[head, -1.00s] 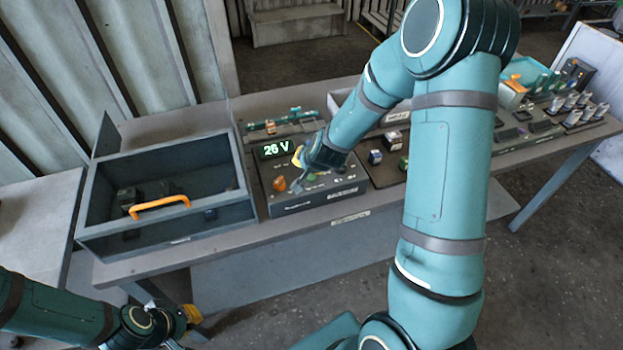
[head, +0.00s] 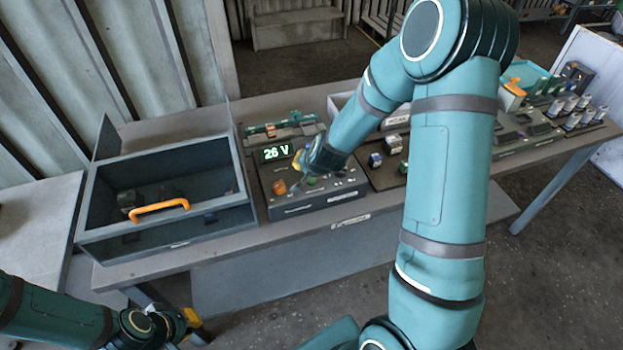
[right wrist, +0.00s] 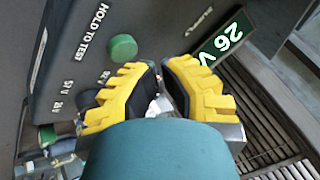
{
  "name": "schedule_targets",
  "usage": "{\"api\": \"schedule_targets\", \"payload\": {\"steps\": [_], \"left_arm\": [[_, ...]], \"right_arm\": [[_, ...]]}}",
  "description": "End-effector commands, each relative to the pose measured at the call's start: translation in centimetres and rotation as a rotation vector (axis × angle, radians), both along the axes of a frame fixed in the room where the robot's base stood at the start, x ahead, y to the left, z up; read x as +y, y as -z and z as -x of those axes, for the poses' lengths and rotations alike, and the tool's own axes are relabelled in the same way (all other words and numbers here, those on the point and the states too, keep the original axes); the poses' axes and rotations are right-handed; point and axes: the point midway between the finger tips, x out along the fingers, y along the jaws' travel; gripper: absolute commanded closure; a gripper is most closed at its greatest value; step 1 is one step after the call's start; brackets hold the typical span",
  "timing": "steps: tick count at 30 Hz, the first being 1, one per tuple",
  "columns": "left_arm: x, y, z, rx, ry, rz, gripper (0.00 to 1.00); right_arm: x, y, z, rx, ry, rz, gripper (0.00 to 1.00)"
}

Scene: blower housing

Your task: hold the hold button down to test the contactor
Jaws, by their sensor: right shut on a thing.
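The test box (head: 318,199) stands on the bench with a lit display (head: 277,152) reading 26 V. The right wrist view shows its green button (right wrist: 122,47), beside the words HOLD TO TEST. My right gripper (head: 301,162) is at the box, just right of the display. In the wrist view its yellow fingers (right wrist: 160,84) are shut on a small pale part (right wrist: 159,105), mostly hidden between them. They are beside the green button, apart from it in the picture. My left gripper (head: 192,327) is low at the left, in front of the bench; its opening is unclear.
An open dark bin (head: 166,246) with an orange handle (head: 160,210) stands left of the box. An orange knob (head: 279,187) is on the box's left part. Small blocks (head: 375,160) and racks of parts (head: 585,115) stand to the right.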

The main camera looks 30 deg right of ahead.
Motion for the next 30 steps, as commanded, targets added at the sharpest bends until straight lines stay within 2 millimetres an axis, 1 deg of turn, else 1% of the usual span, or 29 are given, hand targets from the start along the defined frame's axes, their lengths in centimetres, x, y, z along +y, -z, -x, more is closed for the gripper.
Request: {"api": "schedule_targets", "payload": {"steps": [11, 20, 30], "left_arm": [[0.0, 0.1, 0.0, 0.0, 0.0, 0.0, 1.0], [0.0, 1.0, 0.0, 0.0, 0.0, 0.0, 1.0], [0.0, 1.0, 0.0, 0.0, 0.0, 0.0, 1.0]], "right_arm": [[0.0, 0.0, 0.0, 0.0, 0.0, 0.0, 1.0], [0.0, 0.9, 0.0, 0.0, 0.0, 0.0, 1.0], [0.0, 0.8, 0.0, 0.0, 0.0, 0.0, 1.0]]}}
